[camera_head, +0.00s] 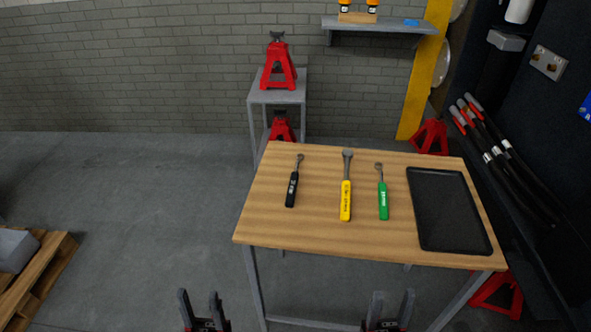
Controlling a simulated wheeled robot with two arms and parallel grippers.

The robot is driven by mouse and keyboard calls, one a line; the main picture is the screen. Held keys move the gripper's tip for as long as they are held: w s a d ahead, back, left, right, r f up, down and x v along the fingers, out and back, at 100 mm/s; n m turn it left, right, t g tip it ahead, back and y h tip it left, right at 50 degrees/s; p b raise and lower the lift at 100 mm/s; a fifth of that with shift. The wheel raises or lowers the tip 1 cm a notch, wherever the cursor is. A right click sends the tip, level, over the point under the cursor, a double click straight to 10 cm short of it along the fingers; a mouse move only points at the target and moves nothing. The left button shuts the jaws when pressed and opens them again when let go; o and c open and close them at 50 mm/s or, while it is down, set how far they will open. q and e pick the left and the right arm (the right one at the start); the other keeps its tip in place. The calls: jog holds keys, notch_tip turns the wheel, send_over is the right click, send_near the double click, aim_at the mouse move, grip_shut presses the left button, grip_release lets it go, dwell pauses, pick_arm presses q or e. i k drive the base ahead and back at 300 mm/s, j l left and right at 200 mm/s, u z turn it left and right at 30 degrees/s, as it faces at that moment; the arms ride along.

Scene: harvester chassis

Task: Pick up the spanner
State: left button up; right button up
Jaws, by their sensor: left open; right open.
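Three hand tools lie apart on the wooden table, handles toward me. One has a black handle (291,190) and a small grey head. The middle one has a yellow handle (345,202) and a longer grey shaft with a wider head. The third has a green handle (383,202) and a small rounded grey head. I cannot tell for certain which one is the spanner. My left gripper (199,293) is open and empty, low and left of the table. My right gripper (392,293) is open and empty, below the table's front edge in the picture.
The wooden table (310,232) has free room around the tools. A black tray (448,210) lies empty at its right side. A red jack stand (279,65) stands on a grey stand behind. A wooden pallet (50,262) is on the floor at left. Dark machinery with hoses fills the right.

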aim_at(289, 201)
jog(key=i+j+z, duration=0.2)
jog(key=j+z, duration=0.25)
jog(key=j, duration=0.25)
jog(key=i+j+z, duration=0.1)
jog(key=j+z, duration=0.4)
jog(key=j, duration=0.2)
jog(key=j+z, duration=0.45)
jog(key=j, duration=0.25)
